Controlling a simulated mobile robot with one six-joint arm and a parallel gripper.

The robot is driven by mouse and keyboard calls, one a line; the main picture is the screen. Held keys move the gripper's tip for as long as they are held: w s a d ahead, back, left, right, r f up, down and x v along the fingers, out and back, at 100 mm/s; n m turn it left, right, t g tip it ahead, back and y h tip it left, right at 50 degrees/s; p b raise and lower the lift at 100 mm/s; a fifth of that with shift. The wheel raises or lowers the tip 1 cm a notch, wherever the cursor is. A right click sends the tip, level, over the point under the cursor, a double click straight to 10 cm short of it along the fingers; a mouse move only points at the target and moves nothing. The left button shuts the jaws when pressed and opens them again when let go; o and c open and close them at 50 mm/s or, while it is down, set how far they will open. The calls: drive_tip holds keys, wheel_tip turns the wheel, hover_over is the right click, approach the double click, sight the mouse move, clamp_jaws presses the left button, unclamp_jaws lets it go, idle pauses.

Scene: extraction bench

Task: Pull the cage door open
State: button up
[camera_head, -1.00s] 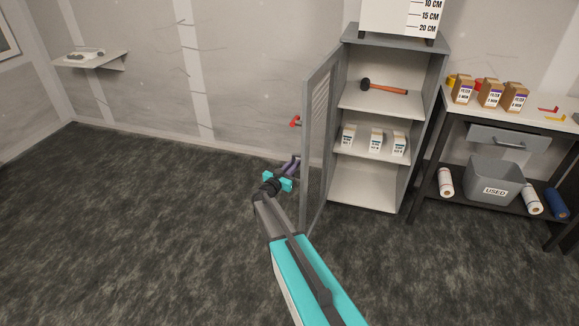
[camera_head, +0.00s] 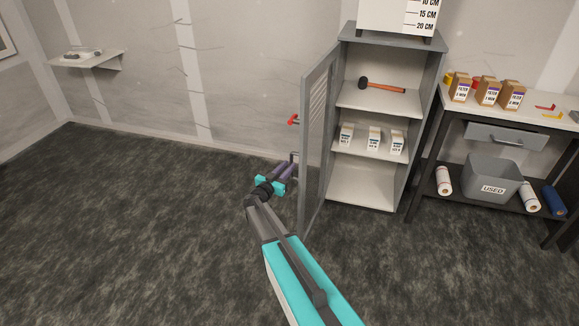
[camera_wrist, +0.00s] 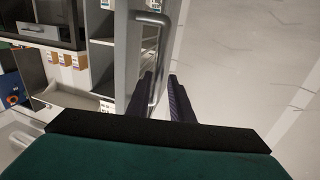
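The cabinet's shelves are exposed. A grey bar handle (camera_wrist: 152,19) is on the door's outer face; part of it shows beside my fingers in the head view (camera_head: 294,157). My gripper (camera_head: 286,171) is at the left of the door, low by the handle. In the wrist view its two dark purple fingers (camera_wrist: 162,98) are apart, with the lower handle bar appearing between them. I cannot tell whether either finger touches it.
A hammer (camera_head: 382,87) and small boxes (camera_head: 373,140) sit on the cabinet shelves. A workbench (camera_head: 545,118) with a grey bin (camera_head: 493,170) stands right. The floor (camera_head: 130,220) on the left is clear.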

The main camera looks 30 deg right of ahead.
drive_tip(key=b+v, duration=0.1)
drive_tip(key=v, duration=0.9)
drive_tip(key=shift+b, duration=0.3)
drive_tip(key=shift+s+a+f, duration=0.1)
